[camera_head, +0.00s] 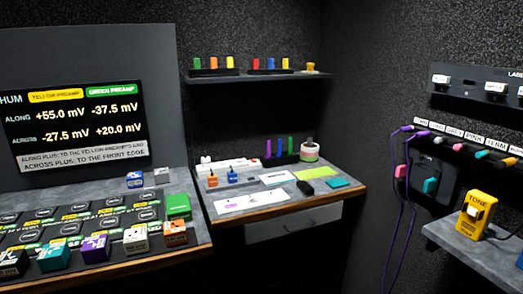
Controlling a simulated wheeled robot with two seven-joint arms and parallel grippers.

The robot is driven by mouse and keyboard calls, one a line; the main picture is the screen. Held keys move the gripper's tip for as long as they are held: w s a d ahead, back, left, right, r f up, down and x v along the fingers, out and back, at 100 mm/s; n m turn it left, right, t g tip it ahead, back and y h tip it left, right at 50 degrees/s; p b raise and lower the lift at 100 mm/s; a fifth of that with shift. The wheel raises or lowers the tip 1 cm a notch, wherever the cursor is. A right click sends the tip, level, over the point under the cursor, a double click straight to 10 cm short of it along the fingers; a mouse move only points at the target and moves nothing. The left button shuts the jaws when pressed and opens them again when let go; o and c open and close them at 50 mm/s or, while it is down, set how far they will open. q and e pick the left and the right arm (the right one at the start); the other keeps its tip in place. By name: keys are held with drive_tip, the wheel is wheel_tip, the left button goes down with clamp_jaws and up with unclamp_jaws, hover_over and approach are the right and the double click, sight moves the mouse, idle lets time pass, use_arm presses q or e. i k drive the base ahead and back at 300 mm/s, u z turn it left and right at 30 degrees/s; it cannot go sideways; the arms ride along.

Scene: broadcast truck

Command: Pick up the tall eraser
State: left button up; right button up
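I cannot tell for sure which object is the tall eraser. Several slim upright purple and green pieces (279,147) stand at the back of this desk, left of a potted plant (309,150). Neither of my grippers shows in this view.
A shelf (265,77) holds coloured blocks. At right, a yellow TONE box (474,214) stands on a ledge, and purple cables (410,190) hang from a panel.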

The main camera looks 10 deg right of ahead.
sight(302, 186)
drive_tip(key=u, duration=0.1)
drive_tip(key=i, duration=1.3)
drive_tip(key=z, duration=0.6)
